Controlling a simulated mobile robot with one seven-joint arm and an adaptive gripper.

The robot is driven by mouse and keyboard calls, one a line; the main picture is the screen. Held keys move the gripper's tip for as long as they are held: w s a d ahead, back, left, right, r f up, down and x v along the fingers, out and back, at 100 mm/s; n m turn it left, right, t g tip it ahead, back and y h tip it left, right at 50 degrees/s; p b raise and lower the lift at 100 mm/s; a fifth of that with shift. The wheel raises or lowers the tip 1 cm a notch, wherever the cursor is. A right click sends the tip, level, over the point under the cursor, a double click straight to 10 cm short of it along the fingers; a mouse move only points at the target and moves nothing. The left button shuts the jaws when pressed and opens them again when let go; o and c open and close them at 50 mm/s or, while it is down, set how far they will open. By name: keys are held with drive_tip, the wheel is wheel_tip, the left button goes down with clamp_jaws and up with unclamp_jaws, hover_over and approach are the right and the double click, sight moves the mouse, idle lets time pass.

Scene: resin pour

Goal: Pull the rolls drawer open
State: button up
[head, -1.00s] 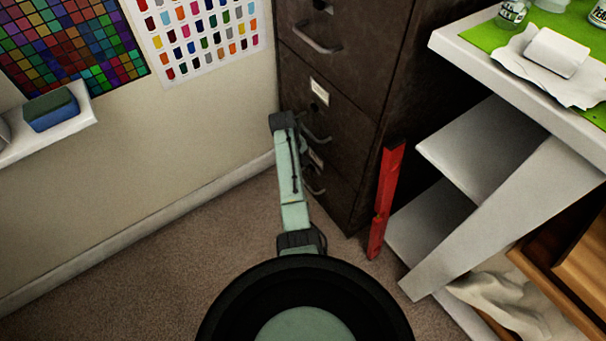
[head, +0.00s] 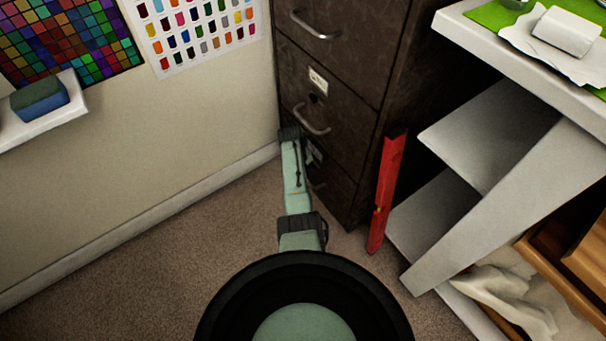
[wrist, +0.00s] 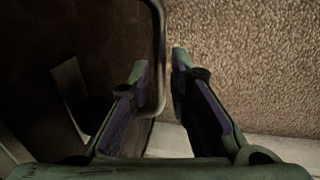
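The dark brown cabinet (head: 350,75) stands in the corner with several drawers, which look closed. I cannot read their labels, so I cannot tell by name which is the rolls drawer. In the wrist view a metal handle (wrist: 161,60) runs upright between the fingers of my gripper (wrist: 161,68). The fingers are apart, with the bar nearer the left one; I cannot tell whether they touch. The gripper is hidden in the head view.
A red level (head: 387,193) leans by the cabinet's right side. A white shelved table (head: 500,130) stands to the right, with an open wooden drawer (head: 560,255) below it. A wall shelf (head: 45,122) juts out at left. Carpet (head: 180,260) is clear at left.

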drive_tip(key=shift+c, duration=0.3)
clamp_jaws()
idle(0.4)
